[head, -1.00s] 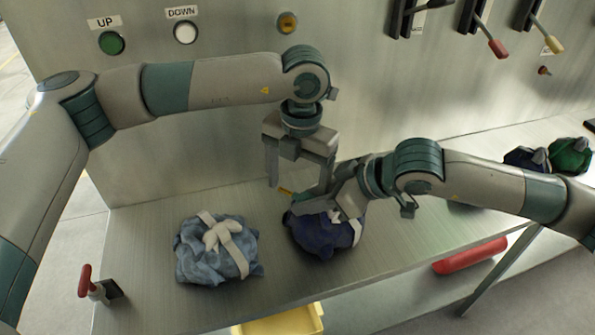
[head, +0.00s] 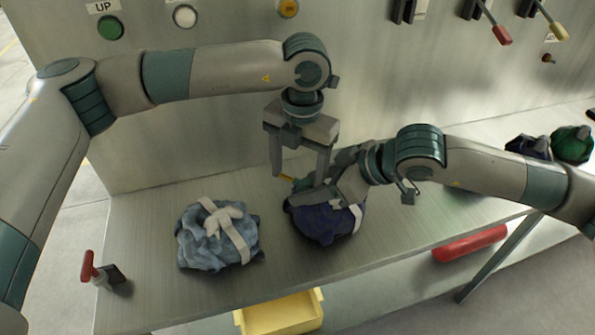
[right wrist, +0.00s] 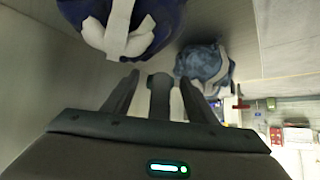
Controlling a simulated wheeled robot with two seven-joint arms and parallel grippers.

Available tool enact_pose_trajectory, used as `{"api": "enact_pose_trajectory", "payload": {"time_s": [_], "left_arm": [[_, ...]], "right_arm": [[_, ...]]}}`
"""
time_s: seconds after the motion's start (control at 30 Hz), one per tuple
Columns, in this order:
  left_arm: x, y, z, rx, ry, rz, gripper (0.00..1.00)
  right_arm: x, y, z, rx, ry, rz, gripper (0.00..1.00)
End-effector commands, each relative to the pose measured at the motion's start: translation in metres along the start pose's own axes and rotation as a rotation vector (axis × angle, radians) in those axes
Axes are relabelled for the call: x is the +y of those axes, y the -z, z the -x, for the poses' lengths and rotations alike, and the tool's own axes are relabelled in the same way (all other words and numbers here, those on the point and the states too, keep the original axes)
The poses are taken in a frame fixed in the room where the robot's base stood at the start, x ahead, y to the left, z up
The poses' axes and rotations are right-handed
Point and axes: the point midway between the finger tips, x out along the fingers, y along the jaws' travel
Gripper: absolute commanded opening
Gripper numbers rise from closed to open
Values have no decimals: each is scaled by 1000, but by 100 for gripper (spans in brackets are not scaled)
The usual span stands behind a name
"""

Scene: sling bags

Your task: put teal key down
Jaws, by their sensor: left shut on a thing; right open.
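In the head view a small teal piece, which looks like the teal key (head: 303,184), shows low between the fingers of my left gripper (head: 301,172). That gripper points down behind the navy bag (head: 322,224) and is shut on the key. The key's lower part and its contact with the table are hidden. My right gripper (head: 318,198) is low over the top of the navy bag, close to the left gripper. In the right wrist view its fingers (right wrist: 158,90) are apart, with a dark upright shape between them that I cannot identify.
A light blue bag (head: 208,250) with pale straps lies left of the navy bag on the metal table (head: 150,215). More bags (head: 570,146) sit at the far right. A red-handled clamp (head: 90,268) is at the front left. A yellow bin (head: 280,315) is below the table.

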Motion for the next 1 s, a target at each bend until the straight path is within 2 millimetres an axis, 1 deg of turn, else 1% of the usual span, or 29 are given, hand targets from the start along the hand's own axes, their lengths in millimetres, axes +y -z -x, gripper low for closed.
{"api": "enact_pose_trajectory", "payload": {"time_s": [0.17, 0.27, 0.37, 0.7, 0.8, 1.0], "left_arm": [[0, 0, 0, 0, 0, 0, 45], [0, 0, 0, 0, 0, 0, 45], [0, 0, 0, 0, 0, 0, 45], [0, 0, 0, 0, 0, 0, 45], [0, 0, 0, 0, 0, 0, 45], [0, 0, 0, 0, 0, 0, 45]], "right_arm": [[0, 0, 7, 1, 0, 0, 52], [1, 0, 16, 2, -2, 0, 52], [1, 0, 29, 1, -1, 0, 52], [1, 0, 89, 1, -3, 0, 52], [1, 0, 102, 1, -3, 0, 52], [1, 0, 118, 0, -1, -1, 52]]}}
